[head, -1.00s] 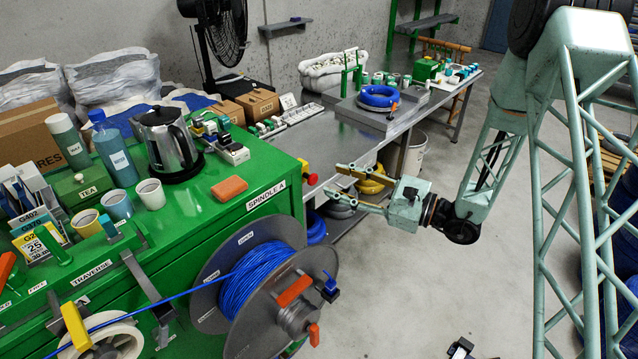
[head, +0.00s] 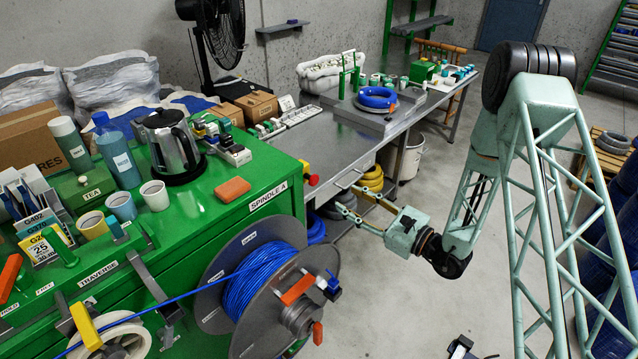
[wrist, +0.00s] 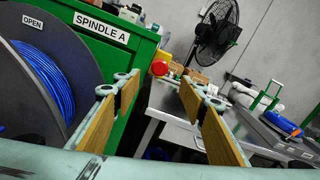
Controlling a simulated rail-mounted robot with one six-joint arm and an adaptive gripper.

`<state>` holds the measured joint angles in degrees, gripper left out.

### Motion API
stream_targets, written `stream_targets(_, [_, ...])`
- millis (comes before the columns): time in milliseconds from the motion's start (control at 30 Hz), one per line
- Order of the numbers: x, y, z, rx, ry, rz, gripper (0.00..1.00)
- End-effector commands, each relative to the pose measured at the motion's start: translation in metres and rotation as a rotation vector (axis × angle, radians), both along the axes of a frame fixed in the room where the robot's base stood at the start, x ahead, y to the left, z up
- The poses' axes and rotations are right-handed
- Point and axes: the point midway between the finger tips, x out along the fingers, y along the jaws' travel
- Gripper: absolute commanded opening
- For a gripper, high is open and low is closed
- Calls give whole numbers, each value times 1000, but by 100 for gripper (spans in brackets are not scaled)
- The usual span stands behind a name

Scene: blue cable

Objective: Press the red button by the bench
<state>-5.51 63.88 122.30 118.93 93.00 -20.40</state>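The red button (head: 313,180) sticks out from the right side of the green cabinet, beside the steel bench, with a yellow part (head: 304,167) next to it. It also shows in the wrist view (wrist: 160,68), beyond the gap between my fingers. My gripper (head: 342,199) is open and empty, to the right of the button and a little lower in the head view. In the wrist view my two wood-faced fingers (wrist: 157,98) stand well apart. The button and fingers look apart, with nothing between them.
The steel bench (head: 335,135) is behind my gripper, with yellow coils (head: 371,182) under it. The cable reel (head: 262,290) with blue cable stands at the cabinet's front. An orange block (head: 233,189) lies on the cabinet top.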

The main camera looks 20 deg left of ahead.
Motion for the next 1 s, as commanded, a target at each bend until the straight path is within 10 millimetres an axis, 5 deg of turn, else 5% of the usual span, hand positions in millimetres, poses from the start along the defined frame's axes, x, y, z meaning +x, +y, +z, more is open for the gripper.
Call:
stream_targets(467, [4, 11, 0, 0, 0, 1, 38])
stream_targets(1000, [27, 64, -1, 0, -1, 2, 38])
